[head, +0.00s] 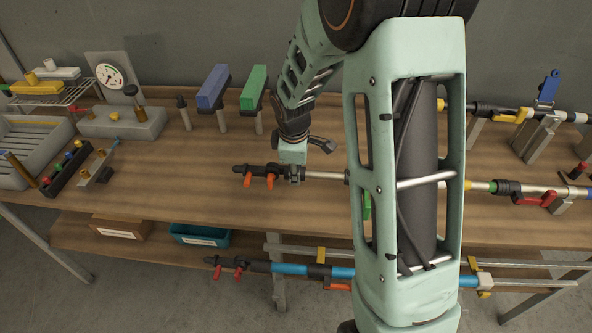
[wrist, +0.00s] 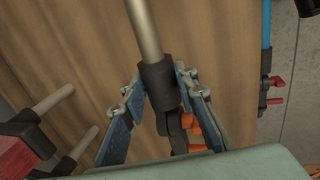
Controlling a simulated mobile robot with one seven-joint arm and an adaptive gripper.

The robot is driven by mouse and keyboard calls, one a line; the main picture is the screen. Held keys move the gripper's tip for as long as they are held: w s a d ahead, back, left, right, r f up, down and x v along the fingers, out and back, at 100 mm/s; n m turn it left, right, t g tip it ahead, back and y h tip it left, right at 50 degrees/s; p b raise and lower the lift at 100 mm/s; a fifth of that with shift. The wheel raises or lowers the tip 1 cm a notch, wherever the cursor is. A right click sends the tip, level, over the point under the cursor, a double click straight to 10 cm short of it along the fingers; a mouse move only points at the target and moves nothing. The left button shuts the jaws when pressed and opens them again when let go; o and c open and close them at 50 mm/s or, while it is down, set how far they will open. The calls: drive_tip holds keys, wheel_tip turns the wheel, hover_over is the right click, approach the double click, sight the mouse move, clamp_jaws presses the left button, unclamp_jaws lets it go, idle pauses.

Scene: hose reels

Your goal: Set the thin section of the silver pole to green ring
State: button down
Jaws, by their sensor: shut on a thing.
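The silver pole (head: 325,175) lies level over the bench, with a black end piece and two orange levers (head: 259,181) on its left. My arm hides its middle. To the right of my arm, what looks like the same pole shows a yellow band (head: 467,185), a green ring (head: 494,187) and a red lever (head: 540,199). My gripper (head: 293,174) is shut on the pole near the orange levers. In the wrist view, the fingers (wrist: 159,86) stand either side of the pole's black collar (wrist: 155,75), and the silver tube (wrist: 143,28) runs away from it.
A blue pole (head: 290,269) with red levers lies lower, in front of the bench. Blue (head: 213,88) and green (head: 254,88) blocks on posts stand behind my gripper. A gauge (head: 110,76) and trays fill the left. Bare wood (head: 180,180) lies left of the pole.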

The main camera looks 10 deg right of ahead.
drive_tip(key=w+a, duration=0.2)
drive_tip(key=a, duration=0.5)
drive_tip(key=w+a+b, duration=0.1)
drive_tip(key=w+a, duration=0.1)
drive_tip(key=a, duration=0.5)
drive_tip(key=w+a+b, duration=0.1)
drive_tip(key=w+a, duration=0.1)
drive_tip(key=a, duration=0.5)
drive_tip(key=shift+w, duration=0.4)
drive_tip(key=c, duration=1.5)
unclamp_jaws()
drive_tip(key=shift+r, duration=0.1)
drive_tip(key=v, duration=1.2)
